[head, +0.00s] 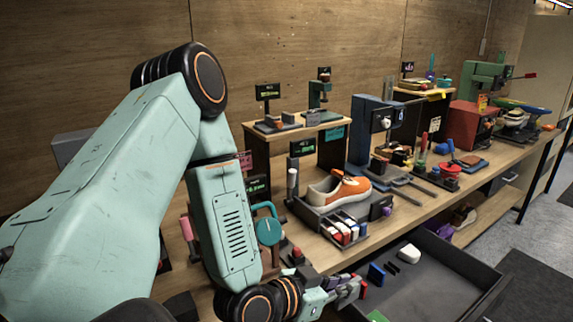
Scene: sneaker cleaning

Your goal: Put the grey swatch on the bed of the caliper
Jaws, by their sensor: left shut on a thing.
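My left gripper (352,291) is low in the head view, over the near left edge of the dark tray. It is shut on a small greyish piece that looks like the grey swatch; the fingers cover most of it. A teal gauge with a round face and a loop handle (268,230) stands on the bench left of the gripper, just behind my left forearm. It looks like the caliper; its bed is hidden or too small to make out. My right gripper is not in view.
The dark tray (455,268) holds a blue piece (376,273), a green piece (377,316) and a white block (408,253). An orange and white sneaker (340,190) sits behind on a grey stand. A small wooden shelf (253,150) and several tools crowd the bench.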

